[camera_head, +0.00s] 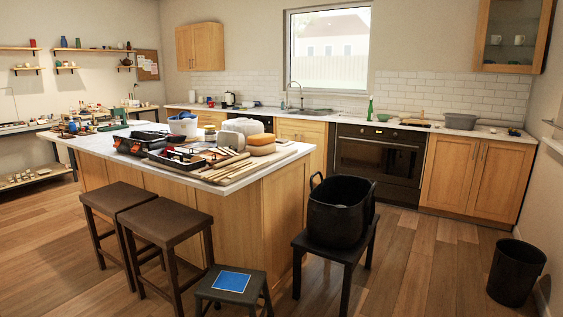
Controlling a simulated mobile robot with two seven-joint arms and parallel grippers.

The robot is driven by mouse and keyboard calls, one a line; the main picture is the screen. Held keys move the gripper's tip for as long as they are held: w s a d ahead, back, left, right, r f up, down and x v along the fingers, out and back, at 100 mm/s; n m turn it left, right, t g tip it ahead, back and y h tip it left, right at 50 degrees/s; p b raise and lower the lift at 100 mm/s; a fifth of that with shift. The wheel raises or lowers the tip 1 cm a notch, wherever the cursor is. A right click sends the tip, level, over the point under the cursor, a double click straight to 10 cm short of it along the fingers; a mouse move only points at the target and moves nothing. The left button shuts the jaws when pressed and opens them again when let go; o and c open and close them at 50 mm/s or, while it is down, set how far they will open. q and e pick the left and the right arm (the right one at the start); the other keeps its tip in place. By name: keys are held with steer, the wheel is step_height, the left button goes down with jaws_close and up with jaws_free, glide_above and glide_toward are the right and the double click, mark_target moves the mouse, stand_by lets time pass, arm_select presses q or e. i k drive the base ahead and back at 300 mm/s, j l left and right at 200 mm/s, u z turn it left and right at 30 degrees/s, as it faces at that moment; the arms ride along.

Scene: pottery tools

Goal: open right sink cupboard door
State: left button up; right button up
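The sink (316,112) with its tall tap (296,92) is set in the back counter below the window. The light wood sink cupboard (314,134) is under it, left of the black oven. Its doors look shut. The lower part of the cupboard is hidden behind the island and the things on it, and I cannot make out its handles clearly. Neither of my grippers is in view.
The island (237,205) holds clay blocks and tools and stands before the sink cupboard. Stools (168,220) and a black tub (340,210) on a stand are in front. The oven (378,160) is right of the cupboard. Floor (425,260) is free at right, left of a bin (515,272).

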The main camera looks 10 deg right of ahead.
mark_target(317, 161)
steer(key=z, duration=0.6)
steer(key=i+l+z, duration=0.45)
steer(key=i, duration=0.3)
steer(key=i+z, duration=0.45)
steer(key=i, duration=0.3)
steer(key=i+j+z, duration=0.1)
steer(key=i+z, duration=0.15)
steer(key=i, duration=0.9)
steer(key=i+l+u, duration=0.2)
steer(key=i, duration=0.95)
steer(key=i+u, duration=0.35)
steer(key=i, duration=1.95)
steer(key=i+u, duration=0.35)
steer(key=i, duration=0.15)
steer(key=i+u, duration=0.35)
steer(key=i, duration=0.15)
